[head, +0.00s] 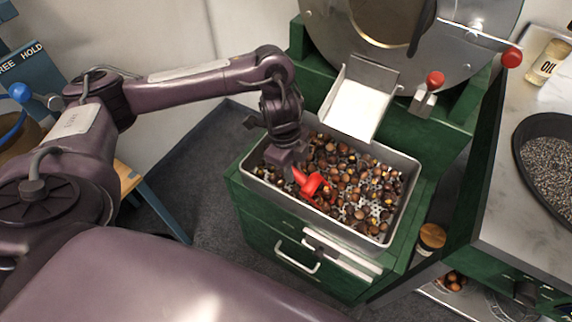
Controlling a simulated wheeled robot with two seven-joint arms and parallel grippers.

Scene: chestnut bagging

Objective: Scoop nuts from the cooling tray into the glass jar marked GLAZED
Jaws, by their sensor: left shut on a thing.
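The metal cooling tray (394,239) sits on the green cabinet and holds many brown nuts over a perforated bottom. My left gripper (293,168) points down over the left part of the tray and is shut on a red scoop (313,187). The scoop's head is down at the nuts; I cannot tell whether it holds any. A jar with a wooden-looking lid (432,236) stands right of the cabinet. No jar marked GLAZED can be made out. My right gripper is out of view.
A metal chute (356,108) slopes from the roasting drum above the tray's back edge. Red-knobbed levers (436,79) stick out at upper right. A grey counter (500,215) at right holds a dark pan (517,150) and an OIL bottle (551,58). Nuts (453,281) show on a low shelf.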

